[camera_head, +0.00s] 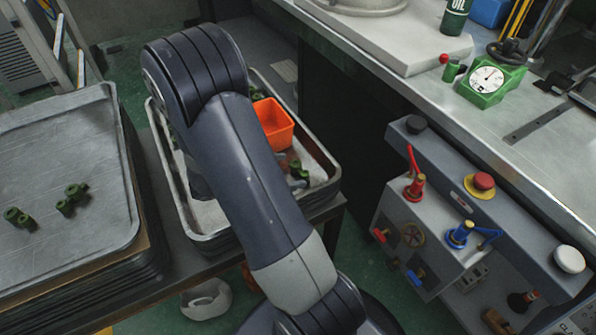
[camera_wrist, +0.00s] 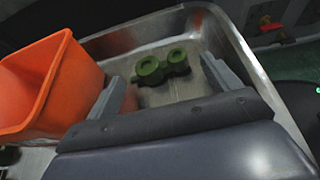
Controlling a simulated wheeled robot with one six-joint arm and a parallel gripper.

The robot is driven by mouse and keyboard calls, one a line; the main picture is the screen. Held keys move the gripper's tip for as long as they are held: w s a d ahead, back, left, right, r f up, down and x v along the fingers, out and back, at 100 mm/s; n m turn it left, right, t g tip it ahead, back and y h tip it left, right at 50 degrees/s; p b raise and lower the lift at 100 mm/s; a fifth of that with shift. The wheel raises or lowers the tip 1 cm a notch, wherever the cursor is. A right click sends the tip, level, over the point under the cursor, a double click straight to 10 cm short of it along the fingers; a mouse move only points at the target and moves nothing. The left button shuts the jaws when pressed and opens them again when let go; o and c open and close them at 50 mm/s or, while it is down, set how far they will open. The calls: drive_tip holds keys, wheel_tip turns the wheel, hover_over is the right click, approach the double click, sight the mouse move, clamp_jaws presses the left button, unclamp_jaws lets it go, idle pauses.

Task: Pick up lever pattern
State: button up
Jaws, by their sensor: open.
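A dark green lever pattern (camera_wrist: 163,66) with two round bosses lies on the metal tray floor in the wrist view, near the tray's far wall. My gripper (camera_wrist: 161,72) is open, with one finger on each side of the pattern and nothing held.
The orange bin (camera_head: 273,124) stands in the deep tray (camera_head: 327,160); in the wrist view the bin (camera_wrist: 45,85) is close left of my gripper. A flat tray (camera_head: 60,150) at left holds several green patterns (camera_head: 72,200). A control panel (camera_head: 440,205) and workbench (camera_head: 430,85) stand at right.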

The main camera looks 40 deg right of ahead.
sight(299, 172)
drive_tip(key=x, duration=0.4)
drive_tip(key=shift+s+b, duration=0.15)
drive_tip(key=shift+b, duration=0.2)
